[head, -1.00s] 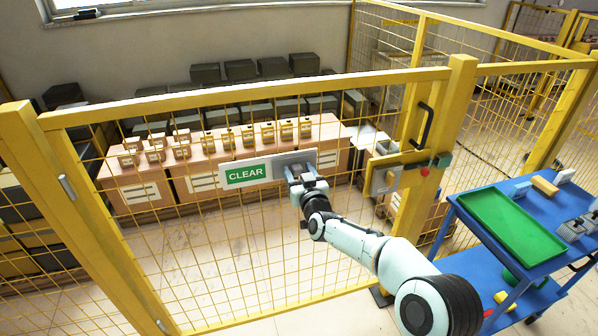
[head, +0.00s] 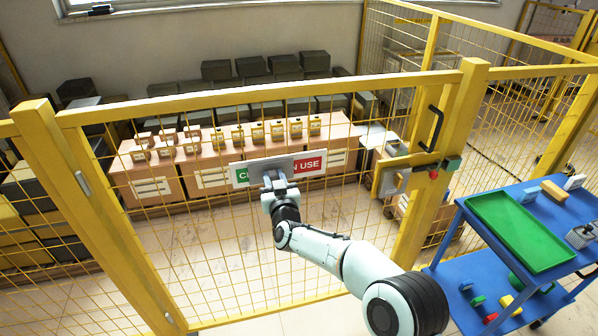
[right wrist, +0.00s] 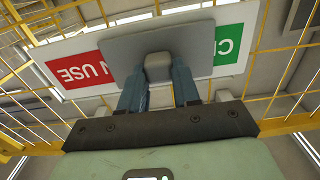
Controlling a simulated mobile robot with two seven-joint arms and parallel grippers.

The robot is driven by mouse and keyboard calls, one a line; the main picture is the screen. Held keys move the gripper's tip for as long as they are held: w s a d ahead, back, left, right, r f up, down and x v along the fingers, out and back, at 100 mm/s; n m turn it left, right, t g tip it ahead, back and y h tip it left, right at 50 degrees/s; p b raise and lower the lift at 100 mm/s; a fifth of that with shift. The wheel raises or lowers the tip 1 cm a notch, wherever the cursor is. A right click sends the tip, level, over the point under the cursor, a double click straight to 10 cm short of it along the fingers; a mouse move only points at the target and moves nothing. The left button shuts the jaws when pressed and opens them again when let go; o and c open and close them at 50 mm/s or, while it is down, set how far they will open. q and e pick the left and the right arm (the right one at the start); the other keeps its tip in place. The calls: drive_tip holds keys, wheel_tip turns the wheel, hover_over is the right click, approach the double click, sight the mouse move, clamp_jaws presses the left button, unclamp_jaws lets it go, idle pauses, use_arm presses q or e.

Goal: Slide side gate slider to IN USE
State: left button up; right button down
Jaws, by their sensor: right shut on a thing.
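The side gate sign carries a grey slider plate (head: 258,168) that sits over its middle. On the sign, the green CLEAR field (head: 240,175) is partly covered, and the red IN USE field (head: 311,166) shows to the right of the plate, its first letter partly hidden. My right gripper (head: 274,182) is at the plate. In the right wrist view the sign is upside down, and the fingers (right wrist: 158,82) are shut on the slider's grey knob (right wrist: 157,66). My left gripper is not in view.
The yellow mesh gate (head: 270,95) fills the middle, with a black handle (head: 433,130) and a latch box (head: 393,181) at its right post. A blue cart (head: 480,225) with a green tray (head: 520,232) stands at the right. Boxes with several yellow-grey parts are behind the mesh.

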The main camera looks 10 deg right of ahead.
sight(254, 174)
drive_tip(key=a+p, duration=0.1)
drive_tip(key=a, duration=0.3)
drive_tip(key=shift+s+a+r, duration=0.1)
drive_tip(key=shift+a, duration=0.25)
drive_tip(key=c, duration=0.8)
unclamp_jaws()
drive_tip(key=shift+a, duration=0.15)
drive_tip(key=shift+s, duration=0.25)
drive_tip(key=s+b, duration=0.3)
drive_tip(key=s, duration=1)
drive_tip(key=shift+d, duration=0.3)
